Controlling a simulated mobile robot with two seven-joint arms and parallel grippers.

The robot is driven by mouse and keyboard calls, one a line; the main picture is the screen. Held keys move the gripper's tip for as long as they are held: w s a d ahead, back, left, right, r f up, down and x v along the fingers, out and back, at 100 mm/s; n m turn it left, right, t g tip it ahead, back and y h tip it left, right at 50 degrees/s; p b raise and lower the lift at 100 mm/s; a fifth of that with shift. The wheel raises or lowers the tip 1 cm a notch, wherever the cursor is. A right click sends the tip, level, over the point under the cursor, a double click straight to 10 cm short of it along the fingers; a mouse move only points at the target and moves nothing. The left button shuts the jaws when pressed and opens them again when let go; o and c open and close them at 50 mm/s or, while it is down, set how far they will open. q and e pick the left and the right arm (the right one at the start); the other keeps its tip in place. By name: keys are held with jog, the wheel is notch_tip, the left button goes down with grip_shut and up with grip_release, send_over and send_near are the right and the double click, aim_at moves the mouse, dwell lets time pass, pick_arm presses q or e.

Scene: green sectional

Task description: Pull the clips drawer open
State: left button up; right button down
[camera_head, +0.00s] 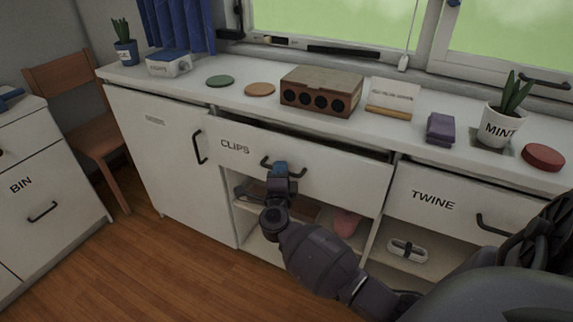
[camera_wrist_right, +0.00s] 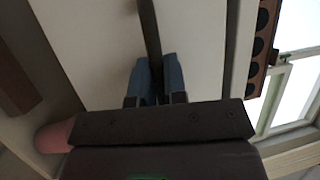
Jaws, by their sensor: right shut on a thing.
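The clips drawer (camera_head: 320,170) is a white front lettered CLIPS under the counter, left of the TWINE drawer (camera_head: 435,200). It stands out a little, with a dark gap along its top edge. Its dark bar handle (camera_head: 296,172) is at the middle of the front. My right gripper (camera_head: 280,168) is at the left part of this handle. In the right wrist view its blue fingers (camera_wrist_right: 153,80) are shut around the handle bar (camera_wrist_right: 150,30), with the white drawer front behind. The inside of the drawer is hidden. My left gripper is not in view.
On the counter (camera_head: 210,95) stand a wooden box with round holes (camera_head: 320,91), coasters, a purple cloth (camera_head: 440,128) and a MINT pot (camera_head: 499,125). Open shelves below hold a pink item (camera_head: 346,222) and a white item (camera_head: 407,250). A BIN cabinet (camera_head: 45,195) and chair (camera_head: 85,110) stand left.

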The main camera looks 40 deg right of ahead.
pick_arm(q)
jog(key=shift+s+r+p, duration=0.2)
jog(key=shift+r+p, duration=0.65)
jog(key=shift+p, duration=0.5)
pick_arm(e)
jog(key=s+a, duration=0.3)
jog(key=a, duration=0.5)
jog(key=s+a, duration=0.4)
jog(key=a, duration=0.5)
jog(key=shift+a, duration=0.15)
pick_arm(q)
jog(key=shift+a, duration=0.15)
pick_arm(e)
jog(key=shift+s, duration=0.1)
jog(key=c, duration=1.2)
grip_release()
jog(key=shift+a, duration=0.1)
